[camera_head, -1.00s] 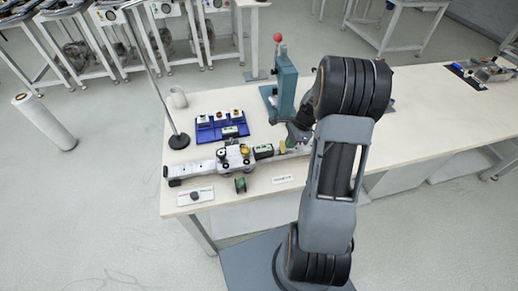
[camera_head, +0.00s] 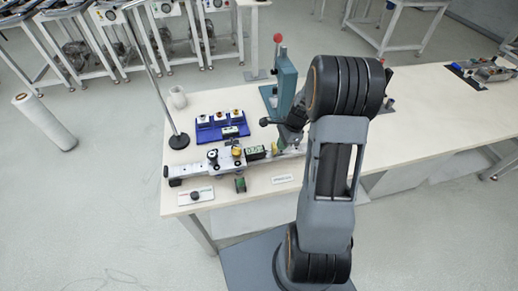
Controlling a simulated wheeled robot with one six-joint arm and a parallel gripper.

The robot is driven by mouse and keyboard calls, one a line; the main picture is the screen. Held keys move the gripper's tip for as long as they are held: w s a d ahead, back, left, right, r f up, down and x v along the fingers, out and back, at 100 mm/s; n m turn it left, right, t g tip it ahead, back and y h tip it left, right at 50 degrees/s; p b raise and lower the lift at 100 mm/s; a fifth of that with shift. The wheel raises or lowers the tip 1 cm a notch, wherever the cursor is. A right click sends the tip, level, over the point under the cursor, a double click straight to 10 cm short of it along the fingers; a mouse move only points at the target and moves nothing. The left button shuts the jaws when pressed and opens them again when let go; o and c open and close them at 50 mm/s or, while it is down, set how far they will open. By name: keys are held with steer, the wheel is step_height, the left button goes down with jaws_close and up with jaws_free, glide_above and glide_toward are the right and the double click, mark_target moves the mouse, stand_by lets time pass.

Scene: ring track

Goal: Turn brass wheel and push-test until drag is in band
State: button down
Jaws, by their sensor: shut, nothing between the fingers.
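A carriage (camera_head: 222,161) sits on the pale rail (camera_head: 190,171) along the front of the bench, with the brass wheel (camera_head: 236,152) on its top. My arm hides part of the rail to the right. I cannot tell whether the fingertips touch the carriage.
A blue tray (camera_head: 208,134) with several small parts stands behind the rail. A thin post on a black base (camera_head: 179,141), a white cup (camera_head: 178,97) and a teal press (camera_head: 287,80) stand farther back. A small green-and-dark part (camera_head: 240,184), a control plate (camera_head: 195,195) and a label (camera_head: 282,179) lie in front.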

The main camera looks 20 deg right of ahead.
mark_target(273, 145)
steer(key=shift+w+a, duration=0.15)
steer(key=shift+a, duration=0.8)
steer(key=shift+w+a, duration=0.1)
steer(key=shift+a, duration=0.95)
steer(key=shift+r, duration=0.1)
steer(key=shift+s+d+r+p, duration=0.1)
steer(key=shift+d+r+p, duration=0.35)
steer(key=shift+d+p, duration=0.25)
steer(key=shift+s+d+r+p, duration=0.1)
steer(key=shift+d+r+p, duration=0.35)
steer(key=shift+d, duration=0.35)
steer(key=shift+r, duration=0.1)
step_height(273, 145, up, 7)
steer(key=p, duration=0.6)
